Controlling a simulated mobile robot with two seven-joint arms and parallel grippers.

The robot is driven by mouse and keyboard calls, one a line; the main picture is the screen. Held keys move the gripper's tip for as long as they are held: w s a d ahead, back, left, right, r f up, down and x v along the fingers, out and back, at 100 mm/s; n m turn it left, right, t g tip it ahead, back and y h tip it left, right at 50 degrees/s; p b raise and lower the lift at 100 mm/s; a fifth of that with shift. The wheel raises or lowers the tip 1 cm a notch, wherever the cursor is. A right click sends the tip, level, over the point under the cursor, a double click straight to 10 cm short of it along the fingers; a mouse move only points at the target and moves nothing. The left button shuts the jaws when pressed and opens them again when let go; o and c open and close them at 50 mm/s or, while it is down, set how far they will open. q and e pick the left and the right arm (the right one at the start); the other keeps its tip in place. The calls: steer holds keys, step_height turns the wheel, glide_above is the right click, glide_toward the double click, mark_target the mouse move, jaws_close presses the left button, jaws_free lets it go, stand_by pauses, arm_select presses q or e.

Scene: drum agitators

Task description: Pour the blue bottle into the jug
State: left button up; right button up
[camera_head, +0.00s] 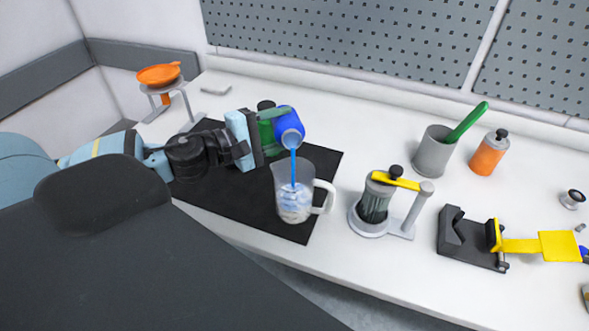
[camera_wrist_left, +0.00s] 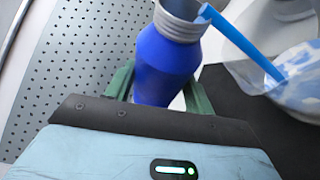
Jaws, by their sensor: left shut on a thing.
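The blue bottle (camera_head: 287,122) is tilted, with its mouth above and towards the clear jug (camera_head: 279,191). A blue stream (camera_head: 293,166) runs from the bottle's mouth down into the jug. The jug stands upright on the black mat (camera_head: 246,205), its handle to the right, with whitish-blue contents inside. My left gripper (camera_head: 270,128) is shut on the bottle's body. In the left wrist view the blue bottle (camera_wrist_left: 166,66) sits between green fingers, its grey threaded neck at the top. The stream (camera_wrist_left: 240,40) and part of the jug (camera_wrist_left: 285,75) also show there. My right gripper is not seen.
A drum device with a yellow lever (camera_head: 396,181) stands just right of the jug. Farther right are a grey cup (camera_head: 433,153), an orange bottle (camera_head: 489,156) and a black stand with a yellow arm (camera_head: 475,240). An orange funnel (camera_head: 158,75) on a stand is back left.

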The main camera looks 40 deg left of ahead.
arm_select(q)
steer(key=shift+s+d+r, duration=0.1)
steer(key=shift+r, duration=0.05)
stand_by(0.5)
steer(key=shift+s+d+r+m, duration=0.15)
steer(key=shift+s+r+m, duration=0.1)
steer(key=shift+m, duration=0.25)
stand_by(0.7)
steer(key=shift+r, duration=0.1)
steer(key=shift+d+r+m+t, duration=0.1)
steer(key=shift+m+t, duration=0.2)
steer(key=shift+t, duration=0.1)
stand_by(0.5)
steer(key=shift+r, duration=0.1)
stand_by(0.6)
steer(key=shift+w+a+f+n+g, duration=0.2)
steer(key=shift+a+f+n, duration=0.05)
steer(key=shift+f+n, duration=0.2)
steer(key=shift+w+a+f+n+g, duration=0.2)
steer(key=shift+f+n, duration=0.2)
steer(key=shift+n, duration=0.05)
steer(key=shift+r, duration=0.1)
